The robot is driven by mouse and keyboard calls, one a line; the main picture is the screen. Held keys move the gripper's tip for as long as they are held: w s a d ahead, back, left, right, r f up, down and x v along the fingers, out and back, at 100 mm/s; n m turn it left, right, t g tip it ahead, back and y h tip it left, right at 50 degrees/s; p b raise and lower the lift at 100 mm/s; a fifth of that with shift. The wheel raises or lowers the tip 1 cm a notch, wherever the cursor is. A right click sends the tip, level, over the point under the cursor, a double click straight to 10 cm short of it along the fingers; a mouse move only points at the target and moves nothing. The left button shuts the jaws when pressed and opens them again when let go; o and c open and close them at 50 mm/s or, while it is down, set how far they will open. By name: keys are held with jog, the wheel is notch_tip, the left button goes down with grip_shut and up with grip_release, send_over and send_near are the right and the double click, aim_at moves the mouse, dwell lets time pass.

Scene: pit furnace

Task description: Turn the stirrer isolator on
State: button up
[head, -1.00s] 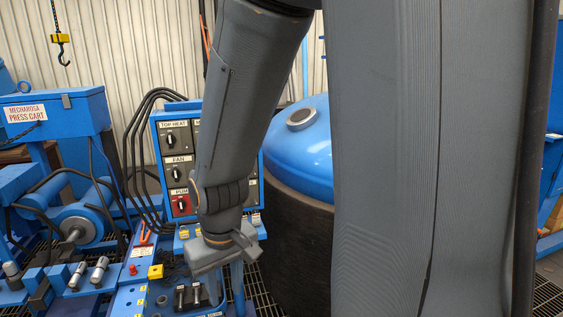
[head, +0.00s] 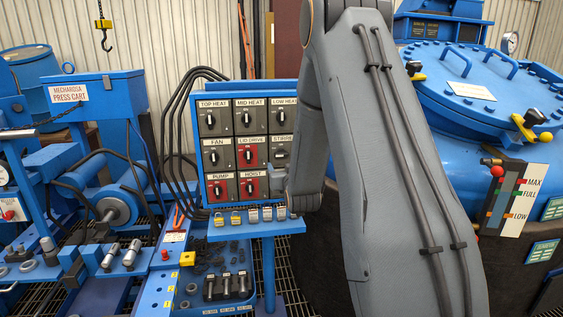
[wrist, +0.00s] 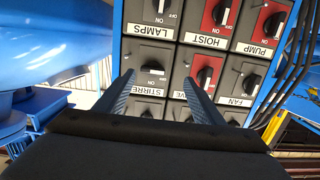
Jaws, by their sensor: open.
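The stirrer isolator is a black rotary handle on a grey plate with a partly covered STIRRER label. In the head view the stirrer isolator (head: 279,154) is in the panel's right column, middle row, partly hidden by my arm. In the wrist view the stirrer isolator (wrist: 152,68) lies ahead, between the line of my fingers, nearer the left one. Its handle lies roughly crosswise there. My gripper (wrist: 158,80) is open and empty, its two fingers pointing at the panel. Whether they touch the plate I cannot tell. In the head view my gripper (head: 284,186) is mostly hidden.
Other isolators surround it: the lid drive (wrist: 205,76) beside it, the lamps isolator (wrist: 158,8) and the red hoist isolator (wrist: 222,12). A shelf with several padlocks (head: 253,215) juts out below the panel. A blue furnace vessel (head: 455,85) stands at right.

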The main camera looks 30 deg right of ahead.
aim_at(282, 155)
jog(key=shift+t+h, duration=0.3)
jog(key=shift+t, duration=0.3)
jog(key=shift+d+r+p+x, duration=0.1)
jog(key=shift+d+p+x, duration=0.15)
jog(key=shift+x, duration=1.2)
jog(key=shift+d+r+p+x, duration=0.15)
jog(key=shift+p+x, duration=0.15)
jog(key=shift+x, duration=1.2)
jog(key=shift+d+r+p+x, duration=0.1)
jog(key=shift+d+p+x, duration=0.15)
jog(key=shift+x, duration=1.2)
jog(key=shift+s, duration=0.2)
jog(key=c, duration=1)
jog(key=shift+c, duration=0.2)
